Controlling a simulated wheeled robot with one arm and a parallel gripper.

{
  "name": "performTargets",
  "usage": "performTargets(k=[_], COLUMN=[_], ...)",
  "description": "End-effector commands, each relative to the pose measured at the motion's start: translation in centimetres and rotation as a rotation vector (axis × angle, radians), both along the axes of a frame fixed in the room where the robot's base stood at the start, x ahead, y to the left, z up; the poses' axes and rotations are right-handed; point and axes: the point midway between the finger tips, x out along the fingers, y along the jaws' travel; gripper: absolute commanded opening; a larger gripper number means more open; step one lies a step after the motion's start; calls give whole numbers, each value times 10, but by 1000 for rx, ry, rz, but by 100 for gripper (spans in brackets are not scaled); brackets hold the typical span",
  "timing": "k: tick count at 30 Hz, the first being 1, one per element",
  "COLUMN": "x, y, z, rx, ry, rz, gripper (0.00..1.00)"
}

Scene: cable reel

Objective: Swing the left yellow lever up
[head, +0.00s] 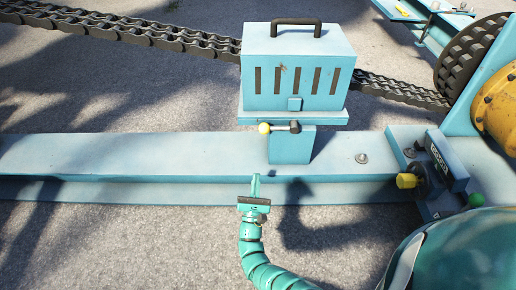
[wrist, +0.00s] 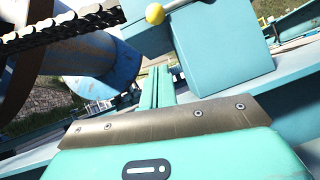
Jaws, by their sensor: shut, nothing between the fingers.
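The left yellow lever (head: 263,128) is a short rod with a yellow ball at its left end and a dark end at its right. It lies about level on the front of the blue post under the vented box. Its yellow ball also shows at the top of the wrist view (wrist: 155,13). My gripper (head: 255,184) is shut and empty, pointing up the head picture, below the lever and apart from it. In the wrist view its closed fingers (wrist: 157,88) point toward the post, with the ball beyond their tips.
The blue vented box (head: 297,75) with a black handle stands above the lever. A long blue beam (head: 130,155) runs across behind my gripper. A heavy chain (head: 150,33) passes behind the box. A yellow knob (head: 406,181) and a green knob (head: 475,200) are at right.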

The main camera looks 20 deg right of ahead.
Motion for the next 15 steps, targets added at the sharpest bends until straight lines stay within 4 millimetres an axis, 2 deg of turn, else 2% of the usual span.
performTargets(k=[10,15], x=[1,13], y=[-1,-6], z=[1,7], rx=[1,2], ry=[2,3], rz=[0,1], gripper=[0,0])
